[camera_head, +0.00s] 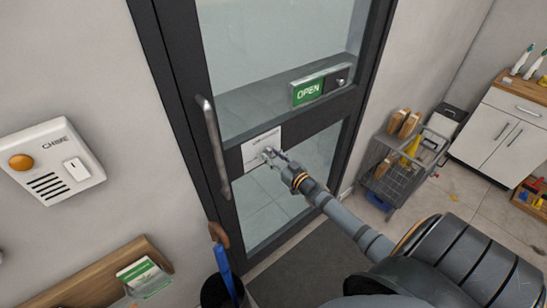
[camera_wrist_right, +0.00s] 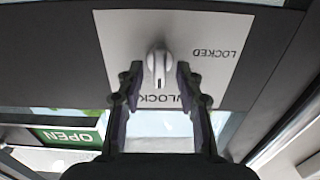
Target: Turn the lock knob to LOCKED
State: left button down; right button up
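The lock plate (camera_head: 257,143) is a white panel on the door's dark middle rail; it also shows in the right wrist view (camera_wrist_right: 118,38). In the right wrist view, its pale knob (camera_wrist_right: 158,64) has its bar running up and down the picture, over the partly covered UNLOCK lettering. The word LOCKED (camera_wrist_right: 217,52) is to the knob's right there. My right gripper (camera_head: 274,156) is at the plate, its two fingers (camera_wrist_right: 158,82) apart on either side of the knob, with gaps visible. In the head view the gripper largely hides the knob. My left gripper is out of view.
A vertical door handle (camera_head: 213,148) stands left of the plate. An OPEN sign (camera_head: 320,86) hangs above it, on the glass. A chime box (camera_head: 50,160) is on the left wall, above a wooden shelf (camera_head: 90,278). A wire cart (camera_head: 393,178) stands right of the door.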

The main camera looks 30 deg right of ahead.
grip_shut()
jog(key=shift+n, duration=0.4)
jog(key=n, duration=0.3)
jog(key=shift+a+n+p, duration=0.1)
jog(key=shift+n+p, duration=0.25)
jog(key=shift+n, duration=0.05)
jog(key=n, duration=0.4)
jog(key=shift+f+n, duration=0.1)
jog(key=shift+n, duration=0.2)
jog(key=n, duration=0.4)
jog(key=shift+a+f, duration=0.1)
jog(key=n, duration=0.4)
jog(key=shift+f+n, duration=0.1)
jog(key=shift+n, duration=0.2)
